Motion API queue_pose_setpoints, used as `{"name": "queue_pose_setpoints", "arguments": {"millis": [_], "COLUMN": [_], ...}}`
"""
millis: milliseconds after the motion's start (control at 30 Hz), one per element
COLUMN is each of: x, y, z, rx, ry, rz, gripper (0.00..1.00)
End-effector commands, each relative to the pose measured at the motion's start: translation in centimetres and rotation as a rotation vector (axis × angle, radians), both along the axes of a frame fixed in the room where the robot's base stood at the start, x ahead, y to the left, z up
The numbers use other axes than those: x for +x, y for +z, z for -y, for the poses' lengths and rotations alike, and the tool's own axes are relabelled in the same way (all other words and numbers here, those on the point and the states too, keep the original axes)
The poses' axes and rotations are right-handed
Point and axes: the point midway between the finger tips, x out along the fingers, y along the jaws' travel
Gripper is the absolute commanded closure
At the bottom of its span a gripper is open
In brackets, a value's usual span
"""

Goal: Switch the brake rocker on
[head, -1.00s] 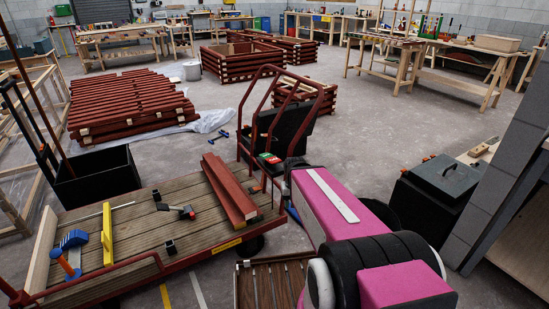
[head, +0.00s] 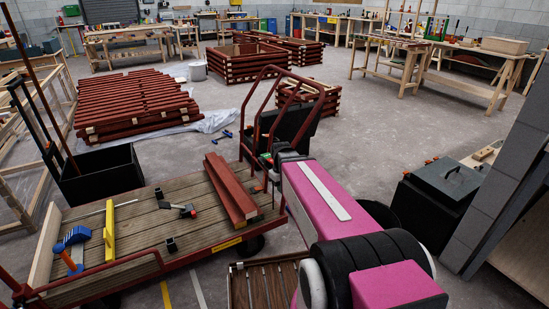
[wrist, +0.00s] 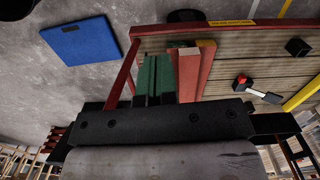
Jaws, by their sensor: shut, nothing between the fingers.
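I cannot make out the brake rocker for certain in either view. In the head view a small red piece (head: 265,160) shows at the cart's handle frame (head: 247,112), partly hidden by my dark wrist. I cannot tell whether it is the rocker. My gripper (wrist: 155,62) shows in the wrist view as two dark green fingers close together, shut and empty. They lie beside the cart's red rail (wrist: 124,72). In the head view my pink arm reaches to the cart's handle end and hides the fingertips. Whether the fingers touch anything is not clear.
The cart's plank deck (head: 150,225) carries two red battens (head: 231,190), a yellow level (head: 109,232) and small tools. A black bin (head: 100,175) stands at its left. A blue flat square (wrist: 80,40) lies on the floor. A grey pillar (head: 500,170) stands at right.

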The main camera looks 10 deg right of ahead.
Motion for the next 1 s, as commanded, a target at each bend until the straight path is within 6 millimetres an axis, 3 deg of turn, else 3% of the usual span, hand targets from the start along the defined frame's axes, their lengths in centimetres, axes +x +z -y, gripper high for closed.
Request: {"name": "queue_pose_setpoints", "arguments": {"millis": [33,267,600,800,1000], "x": [2.3,8.8,18.1,22.5,24.7], "y": [0.4,3.1,8.7,12.2,14.3], "z": [0.0,0.2,0.3,0.4,0.5], "rx": [0.000,0.011,0.057,0.096,0.124], "ry": [0.073,0.442,0.979,1.255,1.419], "rz": [-0.006,-0.055,-0.127,-0.164,-0.183], "gripper": [1.00,1.00,1.00,1.00,1.00]}}
